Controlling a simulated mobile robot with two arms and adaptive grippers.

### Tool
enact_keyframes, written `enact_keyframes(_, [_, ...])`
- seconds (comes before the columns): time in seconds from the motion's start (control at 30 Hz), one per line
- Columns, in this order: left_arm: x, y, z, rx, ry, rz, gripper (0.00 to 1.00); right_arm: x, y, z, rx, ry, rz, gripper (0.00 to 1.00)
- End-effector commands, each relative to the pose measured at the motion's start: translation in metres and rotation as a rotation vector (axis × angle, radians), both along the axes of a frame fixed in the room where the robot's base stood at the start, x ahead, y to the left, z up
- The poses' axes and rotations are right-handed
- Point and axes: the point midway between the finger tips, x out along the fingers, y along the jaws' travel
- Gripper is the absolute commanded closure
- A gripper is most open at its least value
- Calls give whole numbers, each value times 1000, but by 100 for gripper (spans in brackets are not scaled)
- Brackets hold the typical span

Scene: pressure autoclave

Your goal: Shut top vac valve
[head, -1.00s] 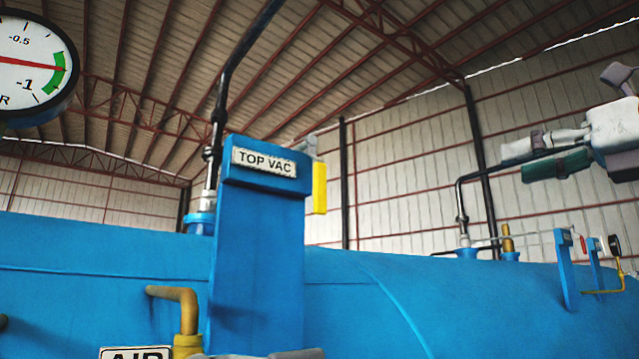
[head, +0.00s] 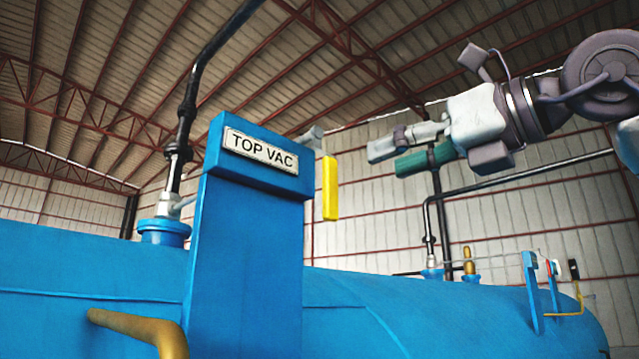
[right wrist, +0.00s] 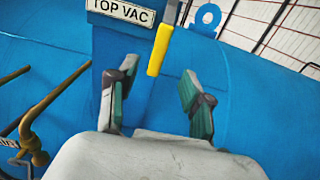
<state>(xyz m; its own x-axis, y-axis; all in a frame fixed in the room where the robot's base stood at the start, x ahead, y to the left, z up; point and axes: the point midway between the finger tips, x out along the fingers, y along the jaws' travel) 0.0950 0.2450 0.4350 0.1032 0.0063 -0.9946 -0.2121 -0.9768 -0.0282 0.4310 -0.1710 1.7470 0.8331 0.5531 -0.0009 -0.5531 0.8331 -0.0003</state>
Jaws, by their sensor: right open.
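The top vac valve's yellow handle (head: 330,188) hangs straight down at the right side of the blue post, just right of the TOP VAC label (head: 260,149). In the right wrist view the yellow handle (right wrist: 160,50) slants, its lower end showing in the gap between my fingers. My right gripper (head: 385,158) is open and empty, to the right of the handle and slightly above its middle, with a visible gap between them. It also shows open in the right wrist view (right wrist: 158,88). My left gripper is not in view.
The blue post (head: 245,260) rises from the large blue vessel (head: 370,300). A black pipe (head: 187,105) stands left of it, and a brass pipe (head: 140,327) is at lower left. Smaller fittings (head: 545,290) stand at right. Open air surrounds the handle's right side.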

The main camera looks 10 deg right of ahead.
Motion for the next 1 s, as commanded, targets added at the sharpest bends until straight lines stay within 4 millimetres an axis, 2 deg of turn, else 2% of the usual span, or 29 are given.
enact_keyframes(0.1, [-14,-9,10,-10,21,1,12,21,14,3,-3,4,-1,50])
enact_keyframes(0.23, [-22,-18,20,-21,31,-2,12,45,30,3,-3,5,0,50])
enact_keyframes(0.5, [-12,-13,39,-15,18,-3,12,86,56,2,-1,3,-1,50])
enact_keyframes(0.67, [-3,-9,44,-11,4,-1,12,97,64,1,-1,1,0,50])
enact_keyframes(1.0, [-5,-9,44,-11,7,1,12,101,66,-1,0,1,-1,50])
